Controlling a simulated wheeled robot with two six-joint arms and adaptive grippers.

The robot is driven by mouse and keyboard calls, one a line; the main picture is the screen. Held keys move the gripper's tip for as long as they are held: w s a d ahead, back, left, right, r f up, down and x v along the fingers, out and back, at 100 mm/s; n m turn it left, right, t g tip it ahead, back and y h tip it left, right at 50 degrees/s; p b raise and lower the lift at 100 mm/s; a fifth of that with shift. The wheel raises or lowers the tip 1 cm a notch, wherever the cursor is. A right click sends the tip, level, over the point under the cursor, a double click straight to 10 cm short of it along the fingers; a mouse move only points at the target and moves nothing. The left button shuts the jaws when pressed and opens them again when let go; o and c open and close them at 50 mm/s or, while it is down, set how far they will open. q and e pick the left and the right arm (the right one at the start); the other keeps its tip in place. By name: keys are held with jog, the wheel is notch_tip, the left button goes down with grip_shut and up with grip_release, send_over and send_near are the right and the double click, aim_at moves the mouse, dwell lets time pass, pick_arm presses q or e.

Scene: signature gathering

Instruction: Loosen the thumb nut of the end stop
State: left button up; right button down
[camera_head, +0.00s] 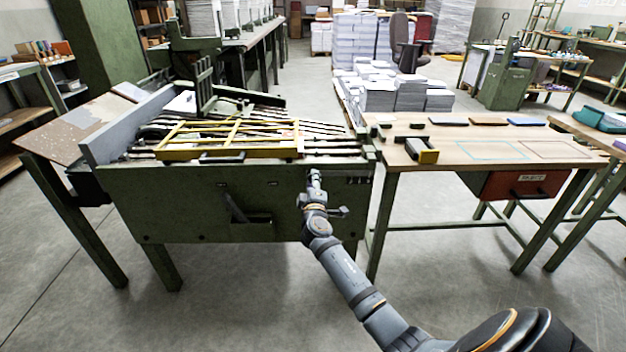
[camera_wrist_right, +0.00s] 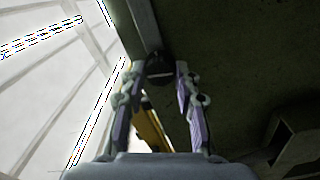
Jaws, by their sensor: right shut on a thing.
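My right gripper (camera_head: 314,178) is at the front of the green machine (camera_head: 170,200), near the upper right of its front panel. In the right wrist view my right gripper (camera_wrist_right: 160,78) has its two fingers on either side of a dark round knob, which looks like the thumb nut (camera_wrist_right: 158,66). It is shut on this knob. In the head view the gripper hides the knob, and I cannot make out the rest of the end stop. My left gripper is in neither view.
A yellow guard frame (camera_head: 235,151) lies over the machine's top bars. To the right stands a wooden table (camera_head: 470,151) with a yellow-and-black block (camera_head: 424,151) and a red drawer (camera_head: 512,184) below. The floor in front of the machine is clear.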

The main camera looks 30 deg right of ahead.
pick_arm(q)
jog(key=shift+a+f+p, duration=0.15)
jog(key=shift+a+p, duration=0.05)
jog(key=shift+p, duration=0.1)
pick_arm(e)
jog(key=shift+f+n, duration=0.1)
jog(key=shift+n, duration=0.8)
jog(key=c, duration=1)
grip_release()
jog(key=v, duration=1.2)
